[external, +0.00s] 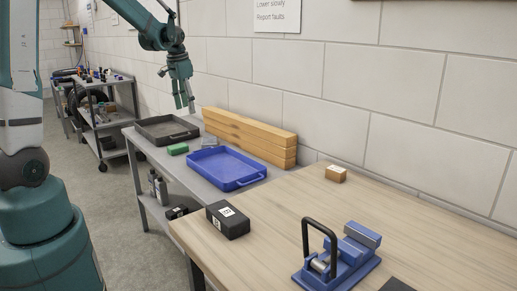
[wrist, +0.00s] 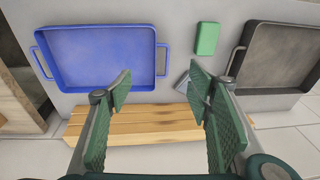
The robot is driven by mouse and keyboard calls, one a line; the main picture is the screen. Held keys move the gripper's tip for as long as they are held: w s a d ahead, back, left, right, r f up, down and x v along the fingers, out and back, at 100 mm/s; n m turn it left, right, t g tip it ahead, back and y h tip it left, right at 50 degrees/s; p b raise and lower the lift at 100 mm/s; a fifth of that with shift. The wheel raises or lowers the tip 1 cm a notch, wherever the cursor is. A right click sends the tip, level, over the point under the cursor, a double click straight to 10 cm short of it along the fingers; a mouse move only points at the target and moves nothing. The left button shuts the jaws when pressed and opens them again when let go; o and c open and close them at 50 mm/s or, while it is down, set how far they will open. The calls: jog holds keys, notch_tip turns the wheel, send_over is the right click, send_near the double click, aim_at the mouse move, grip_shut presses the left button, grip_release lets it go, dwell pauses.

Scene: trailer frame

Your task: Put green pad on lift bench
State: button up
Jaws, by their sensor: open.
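The green pad (external: 178,149) is a small block lying on a grey bench (external: 205,181), between the black tray and the blue tray. It also shows in the wrist view (wrist: 207,38), at the upper right of centre. My gripper (external: 184,104) is open and empty, pointing down above the grey bench near the wall. In the wrist view its fingers (wrist: 160,82) are spread wide, with the pad beyond the right finger. A wooden-topped bench (external: 270,226) stands in the foreground; I cannot tell which surface is the lift bench.
A blue tray (external: 226,169) and a black tray (external: 166,130) flank the pad. Stacked timber (external: 250,137) lies along the wall, beside a small grey piece (external: 210,142). The wooden top holds a black box (external: 228,220), a blue clamp device (external: 338,262) and a small brown block (external: 336,174).

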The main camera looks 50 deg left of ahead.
jog(key=s+d+r+t, duration=0.1)
jog(key=s+d+r, duration=0.15)
jog(key=d, duration=0.35)
jog(key=s+d+r, duration=0.2)
jog(key=d+r, duration=0.1)
jog(key=d, duration=0.2)
jog(key=s+d+r+t+h, duration=0.1)
jog(key=s+d+t, duration=0.3)
jog(key=s+d, duration=1.4)
jog(key=d, duration=0.4)
jog(key=shift+s+r, duration=0.25)
jog(key=shift+r, duration=0.05)
